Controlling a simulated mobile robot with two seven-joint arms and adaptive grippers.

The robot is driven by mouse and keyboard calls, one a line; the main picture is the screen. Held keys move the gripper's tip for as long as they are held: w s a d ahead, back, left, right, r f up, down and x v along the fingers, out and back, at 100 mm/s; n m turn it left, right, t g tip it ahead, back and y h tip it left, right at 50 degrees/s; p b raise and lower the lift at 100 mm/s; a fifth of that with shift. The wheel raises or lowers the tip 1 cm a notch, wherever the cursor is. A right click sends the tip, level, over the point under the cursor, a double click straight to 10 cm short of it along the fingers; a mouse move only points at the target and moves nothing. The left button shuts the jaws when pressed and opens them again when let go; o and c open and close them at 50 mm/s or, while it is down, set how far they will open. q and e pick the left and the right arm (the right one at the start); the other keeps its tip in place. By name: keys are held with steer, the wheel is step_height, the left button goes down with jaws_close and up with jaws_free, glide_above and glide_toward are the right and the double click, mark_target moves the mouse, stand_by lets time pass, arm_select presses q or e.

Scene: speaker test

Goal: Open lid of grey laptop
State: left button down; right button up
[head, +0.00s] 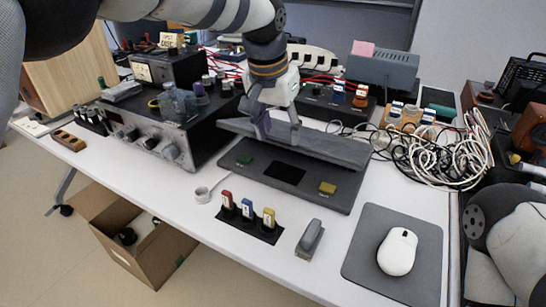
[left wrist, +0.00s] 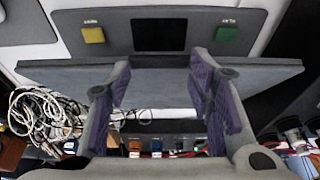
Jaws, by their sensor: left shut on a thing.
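The grey laptop (head: 330,187) lies on the white table, its base showing a dark touchpad (head: 284,173), a green patch (head: 244,159) and a yellow patch (head: 327,187). Its lid (head: 335,147) is raised at the back of the base, seen as a narrow slab. My left gripper (head: 278,132) is at the lid, shut on it left of its middle. In the left wrist view the purple-padded fingers (left wrist: 160,95) overlap the lid (left wrist: 60,75), and the base (left wrist: 185,35) shows beyond. The exact finger contact is partly hidden. My right gripper is not in view.
A black device with knobs (head: 172,140) stands left of the laptop. Tangled white cables (head: 447,155) lie to the right.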

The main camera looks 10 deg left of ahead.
arm_select(q)
steer(key=shift+w+d+r, duration=0.15)
steer(key=shift+w+r, duration=0.15)
steer(key=shift+w, duration=0.25)
steer(key=shift+w+r+b, duration=0.25)
steer(key=shift+b, duration=0.05)
steer(key=c, duration=2)
jaws_free()
steer(key=shift+s+r, duration=0.1)
steer(key=shift+r, duration=0.05)
steer(key=o, duration=0.5)
steer(key=shift+s+d+r, duration=0.1)
steer(key=shift+s+d, duration=0.05)
steer(key=shift+d, duration=0.1)
steer(key=shift+c, duration=0.2)
steer(key=o, duration=0.5)
steer(key=shift+d, duration=0.25)
steer(key=shift+c, duration=0.2)
steer(key=o, duration=0.4)
steer(key=shift+w, duration=0.2)
steer(key=shift+c, duration=0.2)
steer(key=shift+a, duration=0.1)
